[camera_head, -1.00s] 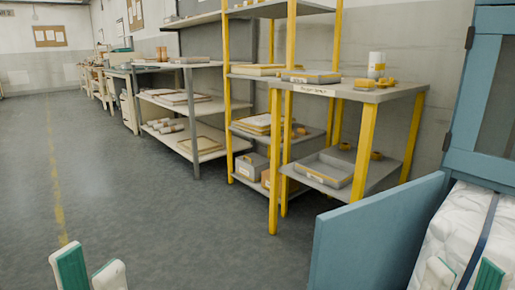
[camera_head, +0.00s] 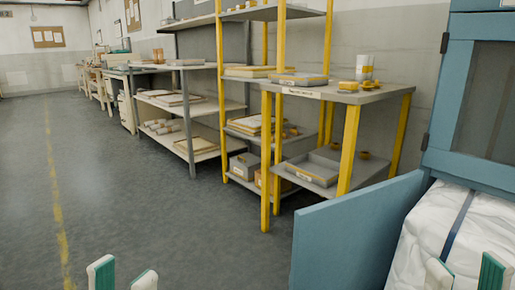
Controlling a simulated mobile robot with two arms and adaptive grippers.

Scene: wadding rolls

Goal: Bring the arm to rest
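My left gripper (camera_head: 123,279) shows at the bottom left of the head view, its two white and green fingers spread apart with nothing between them, over the grey floor. My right gripper (camera_head: 467,277) shows at the bottom right, its fingers also apart. It appears in front of a white wrapped wadding roll (camera_head: 425,239) with a dark blue strap. I cannot tell whether it touches the roll. The arms behind both grippers are out of view.
A blue cabinet (camera_head: 437,160) stands at the right, with a low blue panel (camera_head: 345,238) beside the roll. Yellow-legged shelving (camera_head: 340,98) holds trays and small items. Workbenches (camera_head: 185,100) line the wall further back. The floor (camera_head: 170,225) at the left and centre is clear.

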